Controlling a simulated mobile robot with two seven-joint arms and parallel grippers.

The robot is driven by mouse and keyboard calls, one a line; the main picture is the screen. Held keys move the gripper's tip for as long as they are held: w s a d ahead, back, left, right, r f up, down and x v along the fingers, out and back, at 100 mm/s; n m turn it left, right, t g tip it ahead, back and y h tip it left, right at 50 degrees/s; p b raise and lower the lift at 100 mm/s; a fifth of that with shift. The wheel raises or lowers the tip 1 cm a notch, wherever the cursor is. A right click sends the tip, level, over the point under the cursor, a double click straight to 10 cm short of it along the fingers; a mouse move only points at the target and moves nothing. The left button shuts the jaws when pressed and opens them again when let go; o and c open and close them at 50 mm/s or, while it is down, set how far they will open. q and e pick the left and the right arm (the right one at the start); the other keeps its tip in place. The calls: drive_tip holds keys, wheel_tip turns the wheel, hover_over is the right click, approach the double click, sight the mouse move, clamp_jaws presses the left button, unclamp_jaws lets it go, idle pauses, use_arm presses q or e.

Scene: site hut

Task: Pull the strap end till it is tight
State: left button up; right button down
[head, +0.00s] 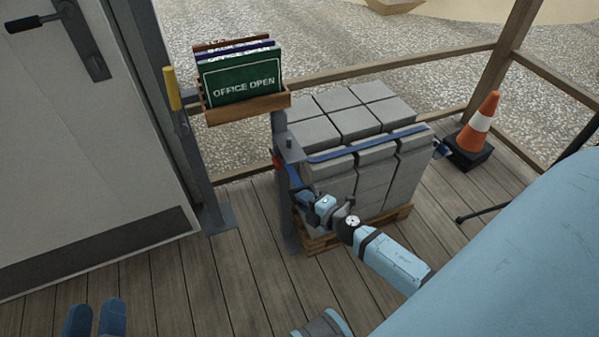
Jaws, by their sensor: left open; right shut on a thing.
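A blue strap (365,146) runs along the top front of a stack of grey blocks (335,130), from a grey post on the left to the stack's right corner. A small red part (276,161) sits at the post, beside the strap. My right gripper (301,194) is in front of the post, low by the stack's left corner. It is shut on the blue strap end (294,177), which hangs down from near the red part; the jaws partly hide it. My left gripper (96,318) is open and empty at the bottom left edge, far from the strap.
The blocks stand on a wooden pallet (318,244) on a plank deck. A wooden rack (247,107) with signs is above the post. A grey door (80,150) is at left. A traffic cone (480,125) stands right, by the railing. The deck before the pallet is clear.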

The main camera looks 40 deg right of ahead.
use_arm(q)
drive_tip(key=shift+r, duration=0.2)
use_arm(e)
drive_tip(key=shift+s+f, duration=0.1)
drive_tip(key=shift+s, duration=0.1)
drive_tip(key=c, duration=1)
unclamp_jaws()
use_arm(q)
drive_tip(key=shift+s, duration=0.1)
drive_tip(key=shift+a+f+g+y+p, duration=0.2)
drive_tip(key=shift+f+p, duration=0.1)
drive_tip(key=shift+f, duration=0.3)
drive_tip(key=shift+a+f+g+y+p, duration=0.1)
drive_tip(key=shift+f+g+y+p, duration=0.15)
drive_tip(key=shift+f, duration=0.3)
use_arm(e)
drive_tip(key=v, duration=1.3)
drive_tip(key=shift+s+r, duration=0.25)
drive_tip(key=shift+s, duration=0.15)
use_arm(q)
drive_tip(key=shift+r, duration=0.25)
